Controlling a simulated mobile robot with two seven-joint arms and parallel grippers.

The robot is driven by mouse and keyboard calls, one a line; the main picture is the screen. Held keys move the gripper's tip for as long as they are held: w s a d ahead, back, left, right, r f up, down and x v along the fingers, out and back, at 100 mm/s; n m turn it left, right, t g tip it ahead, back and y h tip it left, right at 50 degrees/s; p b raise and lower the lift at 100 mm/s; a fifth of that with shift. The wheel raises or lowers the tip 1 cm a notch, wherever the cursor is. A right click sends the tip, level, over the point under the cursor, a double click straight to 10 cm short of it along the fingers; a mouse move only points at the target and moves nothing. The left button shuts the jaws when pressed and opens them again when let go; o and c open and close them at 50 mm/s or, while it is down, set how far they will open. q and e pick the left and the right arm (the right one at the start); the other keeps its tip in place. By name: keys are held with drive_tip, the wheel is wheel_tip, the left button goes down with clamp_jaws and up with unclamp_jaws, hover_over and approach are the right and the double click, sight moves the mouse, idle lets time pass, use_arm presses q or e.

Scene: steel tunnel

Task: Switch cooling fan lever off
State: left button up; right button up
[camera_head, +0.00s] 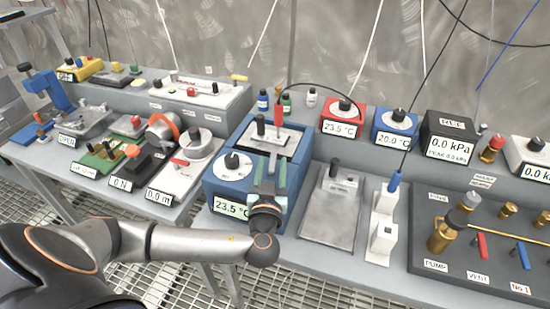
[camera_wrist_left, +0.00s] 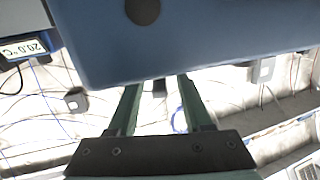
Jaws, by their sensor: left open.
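My left gripper (camera_head: 270,165) reaches over the front right part of a blue box (camera_head: 213,187) with a dial and a 23.5 °C display. Its two green fingers are apart with nothing seen held between them. In the left wrist view the gripper (camera_wrist_left: 158,85) is also open, with a large blue surface (camera_wrist_left: 200,40) filling the top. On the box top is a light plate with a black-knobbed lever (camera_head: 260,122) and a red-handled probe (camera_head: 277,116) on a black cable. I cannot read any label naming the cooling fan, so I cannot tell which lever it is. My right gripper is not in view.
A grey metal plate device (camera_head: 331,212) and a white stand with a blue-topped piece (camera_head: 384,235) stand right of the blue box. Red (camera_head: 343,117) and blue (camera_head: 394,124) display boxes stand behind. A dark valve panel (camera_head: 455,272) is at the right. Crowded instruments fill the left bench.

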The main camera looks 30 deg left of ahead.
use_arm(q)
drive_tip(key=shift+c, duration=0.2)
clamp_jaws()
idle(0.3)
